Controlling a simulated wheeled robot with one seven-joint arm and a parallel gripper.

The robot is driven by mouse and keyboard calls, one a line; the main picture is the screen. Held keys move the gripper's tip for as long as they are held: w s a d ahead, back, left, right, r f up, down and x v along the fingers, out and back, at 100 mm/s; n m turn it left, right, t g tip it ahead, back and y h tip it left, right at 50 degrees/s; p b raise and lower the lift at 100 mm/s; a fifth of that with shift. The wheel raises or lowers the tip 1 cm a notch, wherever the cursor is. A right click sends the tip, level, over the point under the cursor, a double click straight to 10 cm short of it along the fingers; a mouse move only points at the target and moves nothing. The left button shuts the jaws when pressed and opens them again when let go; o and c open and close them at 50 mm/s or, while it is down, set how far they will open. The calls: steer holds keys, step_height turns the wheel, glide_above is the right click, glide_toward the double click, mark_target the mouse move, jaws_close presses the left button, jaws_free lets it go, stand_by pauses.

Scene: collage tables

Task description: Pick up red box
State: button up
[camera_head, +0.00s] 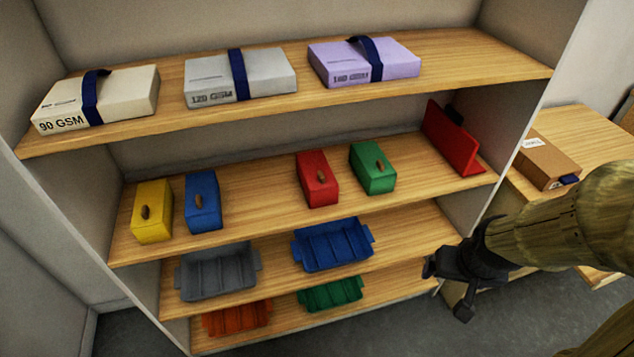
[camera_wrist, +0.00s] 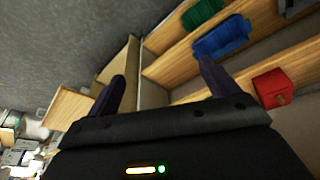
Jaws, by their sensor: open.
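The red box (camera_head: 317,180) stands on the second shelf from the top, right of its middle, with a brown knob on its front. My gripper (camera_head: 447,285) is in front of the shelf unit at the lower right, apart from the red box and lower than it. In the wrist view my gripper (camera_wrist: 163,92) shows two dark fingers spread apart with nothing between them. A red block-shaped thing with a small knob (camera_wrist: 272,88) shows at the right of the wrist view, outside the fingers; it appears to be the red box.
A green box (camera_head: 372,168) stands right of the red box; blue (camera_head: 203,202) and yellow (camera_head: 152,212) boxes stand left. A red upright holder (camera_head: 452,138) is at the shelf's right end. The top shelf (camera_head: 300,95) overhangs. A blue tray (camera_head: 332,246) lies below.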

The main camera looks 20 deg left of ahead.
steer(key=shift+o, duration=1)
steer(key=w+a+f+n+t+y+b, duration=0.1)
steer(key=w+a+f+n+t+b, duration=0.1)
steer(key=w+a+f, duration=0.3)
steer(key=shift+w+t, duration=0.4)
steer(key=shift+w, duration=0.55)
steer(key=w+a+f+n+t+y+b, duration=0.2)
steer(key=a+t+y+b, duration=0.2)
steer(key=a, duration=0.6)
steer(key=w+a+f+n+t+y+b, duration=0.2)
steer(key=w+a+f+t+y+b, duration=0.1)
steer(key=a, duration=0.7)
steer(key=shift+w+f+t+y+b, duration=0.15)
steer(key=shift+f+t+y+b, duration=0.2)
steer(key=shift+t+y, duration=0.5)
steer(key=shift+w, duration=0.1)
